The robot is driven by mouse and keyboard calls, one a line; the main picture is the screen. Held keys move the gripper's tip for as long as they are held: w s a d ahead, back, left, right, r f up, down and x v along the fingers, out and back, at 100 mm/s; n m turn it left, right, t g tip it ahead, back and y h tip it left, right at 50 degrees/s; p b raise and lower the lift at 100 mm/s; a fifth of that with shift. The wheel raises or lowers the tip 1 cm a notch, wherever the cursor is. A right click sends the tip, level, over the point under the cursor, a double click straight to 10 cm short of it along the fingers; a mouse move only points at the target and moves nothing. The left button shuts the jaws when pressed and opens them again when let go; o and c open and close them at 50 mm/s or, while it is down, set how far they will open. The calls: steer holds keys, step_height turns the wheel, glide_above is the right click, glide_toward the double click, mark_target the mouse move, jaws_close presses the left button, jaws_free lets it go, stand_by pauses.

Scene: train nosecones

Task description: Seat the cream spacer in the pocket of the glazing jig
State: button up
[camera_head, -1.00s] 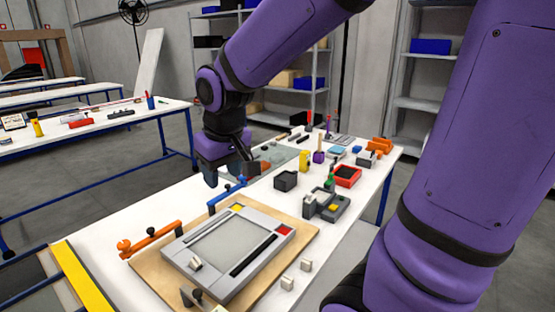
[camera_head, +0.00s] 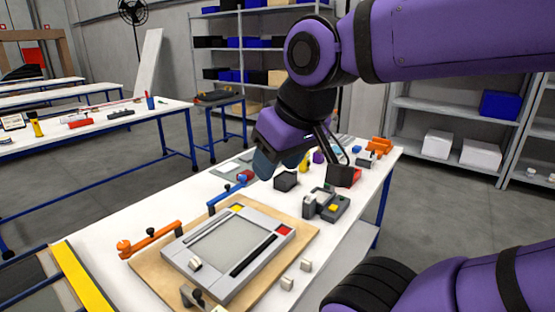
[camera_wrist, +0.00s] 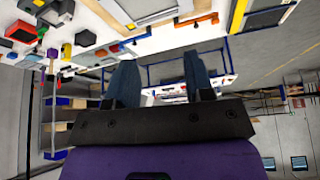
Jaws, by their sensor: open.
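The glazing jig (camera_head: 182,249) is a grey frame on a wooden board, with a yellow patch, a red patch and dark strips along its sides. One cream block (camera_head: 195,264) lies on its front-left part. Two similar cream blocks (camera_head: 287,283) (camera_head: 306,265) stand on the white table to the right of the board. I cannot tell which is the task's spacer, and no pocket is clearly visible. My gripper (camera_head: 277,167) is in the air behind the jig. In the wrist view, its blue fingers (camera_wrist: 159,62) are apart with nothing between them.
An orange clamp (camera_head: 149,240) and a blue clamp (camera_head: 229,194) stand at the board's left and back. A grey fixture (camera_head: 327,205), a black block (camera_head: 285,181) and a red bin (camera_head: 343,176) are to the right and behind. The air above the jig is clear.

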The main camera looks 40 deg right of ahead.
steer(key=shift+o, duration=0.5)
steer(key=n+g, duration=0.2)
steer(key=g, duration=0.3)
glide_above(194, 259)
step_height(194, 259, down, 27)
steer(key=shift+f, duration=5.4)
jaws_close()
